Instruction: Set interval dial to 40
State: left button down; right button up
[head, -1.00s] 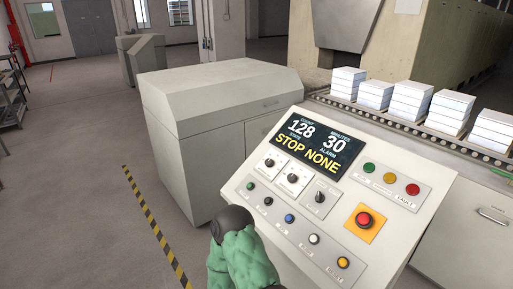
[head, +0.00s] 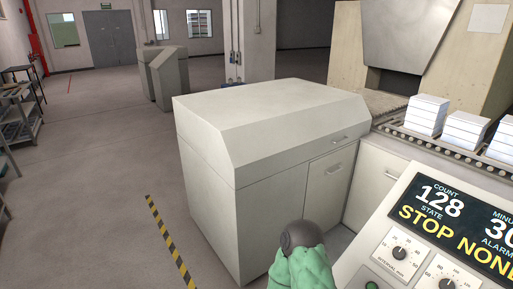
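The interval dial (head: 399,254) is a small dark knob on a white scale plate, low on the sloped control panel at the right. Its label reads as interval in minutes, with small numbers around it. The knob's pointer is too small to read surely. The display (head: 458,222) above it shows count 128, and the minutes figure is cut off by the picture's edge after a 3 and part of a 0. State reads STOP. A green-covered arm part of mine with a dark round end stands at the bottom middle, left of the panel. Neither gripper shows.
A second dial (head: 446,284) is partly cut off at the bottom edge. A large grey cabinet (head: 262,130) stands left of the panel. White stacks (head: 427,115) sit on the roller conveyor behind. Open floor lies left, with a yellow-black stripe (head: 171,243).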

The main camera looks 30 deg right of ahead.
aim_at(399, 252)
jog(key=i+z, duration=0.25)
jog(key=z, duration=0.2)
jog(key=i+j+z, duration=0.2)
jog(key=z, duration=0.2)
jog(key=i+j+z, duration=0.2)
jog(key=z, duration=0.25)
jog(key=i+j+z, duration=0.25)
jog(key=z, duration=0.15)
jog(key=i+j+z, duration=0.1)
jog(key=j+z, duration=0.35)
